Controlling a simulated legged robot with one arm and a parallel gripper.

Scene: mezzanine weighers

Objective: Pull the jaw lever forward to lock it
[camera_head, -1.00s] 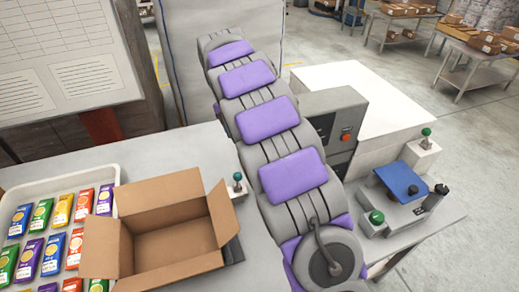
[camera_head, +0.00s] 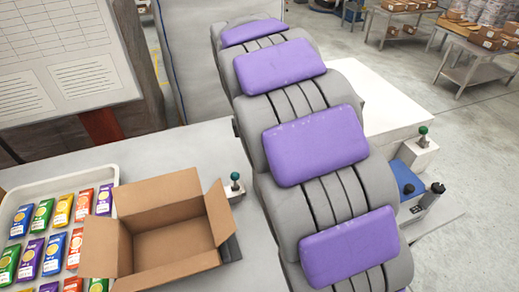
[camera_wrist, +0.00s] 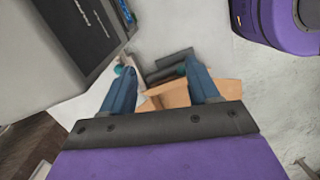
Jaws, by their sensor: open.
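Several knobbed parts show in the head view, and I cannot tell for sure which is the jaw lever. One teal-topped lever (camera_head: 235,180) stands on a small white base just right of the cardboard box. Another green-topped knob (camera_head: 423,135) stands on a white block at the right. In the wrist view, my gripper (camera_wrist: 160,76) has its two blue fingers spread, with nothing held between them. Teal knobs (camera_wrist: 118,70) show small near both fingertips, beyond them. In the head view my gripper is out of sight.
An open cardboard box (camera_head: 175,245) and a white tray (camera_head: 80,178) of colourful packets occupy the table's left side. A notice board (camera_head: 60,60) stands at back left.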

